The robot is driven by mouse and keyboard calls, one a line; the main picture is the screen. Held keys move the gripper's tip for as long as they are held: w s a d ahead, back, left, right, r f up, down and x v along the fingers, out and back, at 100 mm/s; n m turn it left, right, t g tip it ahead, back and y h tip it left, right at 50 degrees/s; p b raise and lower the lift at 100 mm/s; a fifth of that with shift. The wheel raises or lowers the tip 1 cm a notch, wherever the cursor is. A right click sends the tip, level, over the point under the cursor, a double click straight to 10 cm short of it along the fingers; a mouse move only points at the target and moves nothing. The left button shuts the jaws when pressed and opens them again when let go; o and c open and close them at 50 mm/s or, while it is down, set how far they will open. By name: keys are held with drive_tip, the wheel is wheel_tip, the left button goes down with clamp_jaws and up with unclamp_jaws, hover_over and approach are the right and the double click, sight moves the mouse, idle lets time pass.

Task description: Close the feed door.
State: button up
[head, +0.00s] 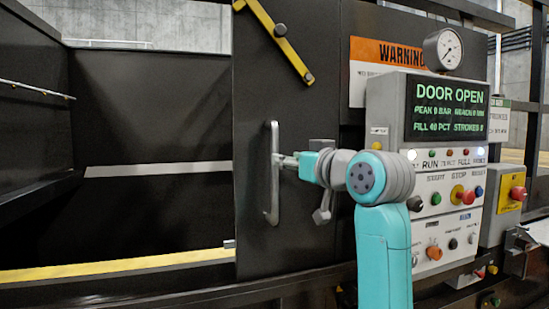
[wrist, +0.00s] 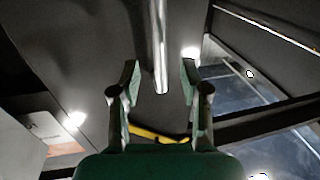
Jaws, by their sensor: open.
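The feed door (head: 255,110) is a dark panel in the middle of the head view, with the dark feed opening (head: 150,125) uncovered to its left. The panel display (head: 447,108) reads DOOR OPEN. A vertical metal handle (head: 272,190) is on the door. My gripper (head: 284,161) is at the handle's right side, about mid-height. In the wrist view my gripper (wrist: 160,74) is open, and the handle (wrist: 157,35) runs between its two fingers, with a gap visible on each side. The exact depth of the fingers around the bar is hard to tell.
A yellow diagonal bar (head: 275,42) sits at the door's top. The control panel (head: 425,205) with several buttons, a pressure gauge (head: 443,49) and a red stop button (head: 517,193) stand right of my arm. A yellow-edged sill (head: 115,268) runs below the opening.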

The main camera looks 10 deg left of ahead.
drive_tip(key=x, duration=0.7)
clamp_jaws()
